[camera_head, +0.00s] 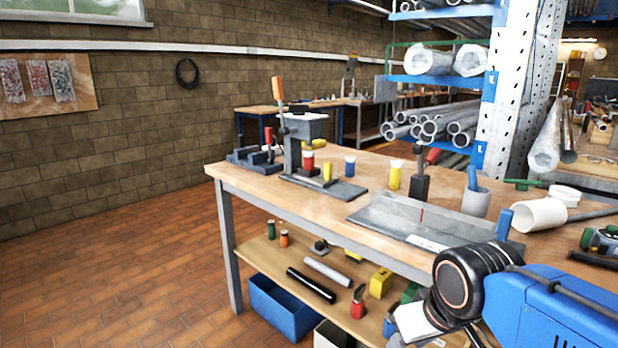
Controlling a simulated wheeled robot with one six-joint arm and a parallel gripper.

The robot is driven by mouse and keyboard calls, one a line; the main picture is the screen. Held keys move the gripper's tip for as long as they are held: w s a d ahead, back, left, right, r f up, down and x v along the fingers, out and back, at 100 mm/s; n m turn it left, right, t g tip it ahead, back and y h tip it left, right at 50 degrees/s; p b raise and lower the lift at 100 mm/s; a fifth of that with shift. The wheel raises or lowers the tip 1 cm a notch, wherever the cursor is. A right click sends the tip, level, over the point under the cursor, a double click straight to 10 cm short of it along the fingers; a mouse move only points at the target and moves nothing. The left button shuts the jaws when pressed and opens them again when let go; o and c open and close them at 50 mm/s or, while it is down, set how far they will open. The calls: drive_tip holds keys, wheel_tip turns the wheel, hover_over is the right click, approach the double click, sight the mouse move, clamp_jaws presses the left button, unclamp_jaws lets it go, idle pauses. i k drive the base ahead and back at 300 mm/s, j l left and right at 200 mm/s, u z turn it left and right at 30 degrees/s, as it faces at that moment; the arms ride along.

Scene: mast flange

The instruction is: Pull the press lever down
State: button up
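The press (303,126) is a grey bench press standing near the far left corner of the workbench. Its lever (278,92) has an orange handle that points up, tilted slightly. A red-and-yellow part (308,160) stands at the base of the press. My blue arm with its black joint shows at the lower right, well apart from the press. I cannot make out the gripper's fingers, and nothing of mine touches the lever.
The workbench (250,182) also bears a red-handled fixture (267,140), blue and yellow cylinders, a dark upright tool (420,182), a clear guard (412,220) and a grey cup (475,202). A lower shelf holds loose parts. The tiled floor at left is clear.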

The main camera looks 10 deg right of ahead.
sight(283, 130)
drive_tip(key=i+j+z, duration=0.1)
drive_tip(key=j, duration=0.25)
drive_tip(key=i+j+z, duration=0.15)
drive_tip(key=i+j, duration=0.15)
drive_tip(key=i+j+z, duration=0.1)
drive_tip(key=j, duration=0.3)
drive_tip(key=i, duration=0.1)
